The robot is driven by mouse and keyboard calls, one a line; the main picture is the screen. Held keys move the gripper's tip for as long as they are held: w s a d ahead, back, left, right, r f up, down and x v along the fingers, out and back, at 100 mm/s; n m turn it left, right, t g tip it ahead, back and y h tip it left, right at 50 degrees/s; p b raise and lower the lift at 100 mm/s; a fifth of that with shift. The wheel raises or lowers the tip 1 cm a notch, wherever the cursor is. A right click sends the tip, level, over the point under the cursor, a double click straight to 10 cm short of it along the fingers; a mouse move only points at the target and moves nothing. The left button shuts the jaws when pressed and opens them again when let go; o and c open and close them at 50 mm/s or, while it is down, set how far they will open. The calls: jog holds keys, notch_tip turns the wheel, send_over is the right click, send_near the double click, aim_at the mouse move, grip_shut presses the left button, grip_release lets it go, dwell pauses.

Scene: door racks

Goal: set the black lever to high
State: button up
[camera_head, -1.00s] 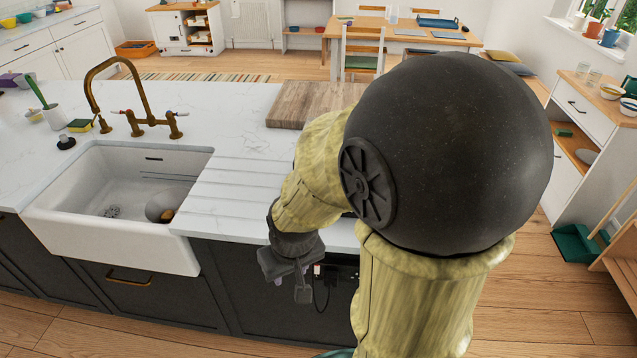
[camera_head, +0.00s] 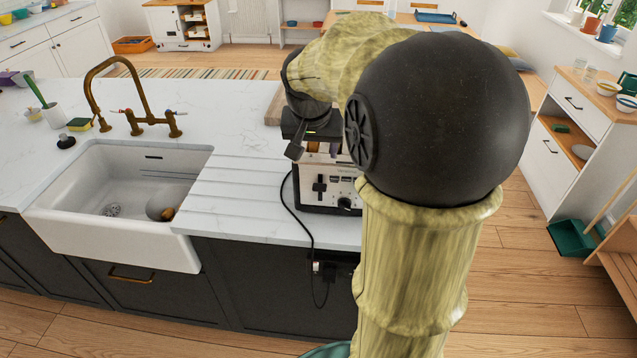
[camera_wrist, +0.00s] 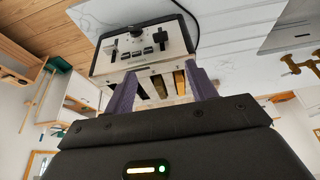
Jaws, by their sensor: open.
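A silver and black toaster (camera_head: 307,197) stands on the white counter, partly hidden by my arm. Its black lever (camera_head: 320,187) is on the left of the front face; I cannot tell its exact setting. In the wrist view the toaster (camera_wrist: 135,56) appears upside down, with the black lever (camera_wrist: 163,38) at the right of its face. Brown pieces, perhaps bread, show in the top slots. My gripper (camera_wrist: 163,90) is open and empty, its two fingers apart at the toaster's top side. In the head view my gripper (camera_head: 297,146) is above the toaster's front left, apart from the lever.
A round dark knob (camera_head: 344,203) is right of the lever. A black cord (camera_head: 298,225) runs from the toaster over the counter edge to a socket. A wooden board (camera_head: 274,104) lies behind. The sink (camera_head: 120,205) and brass tap (camera_head: 140,115) are left; the draining area between is clear.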

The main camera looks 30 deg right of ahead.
aim_at(319, 188)
jog(key=shift+f, duration=0.1)
jog(key=p+x, duration=0.1)
jog(key=x, duration=1.6)
jog(key=shift+f, duration=0.25)
grip_shut()
jog(key=shift+w+r+p, duration=0.1)
jog(key=shift+r+p, duration=0.65)
jog(key=shift+r, duration=0.65)
grip_release()
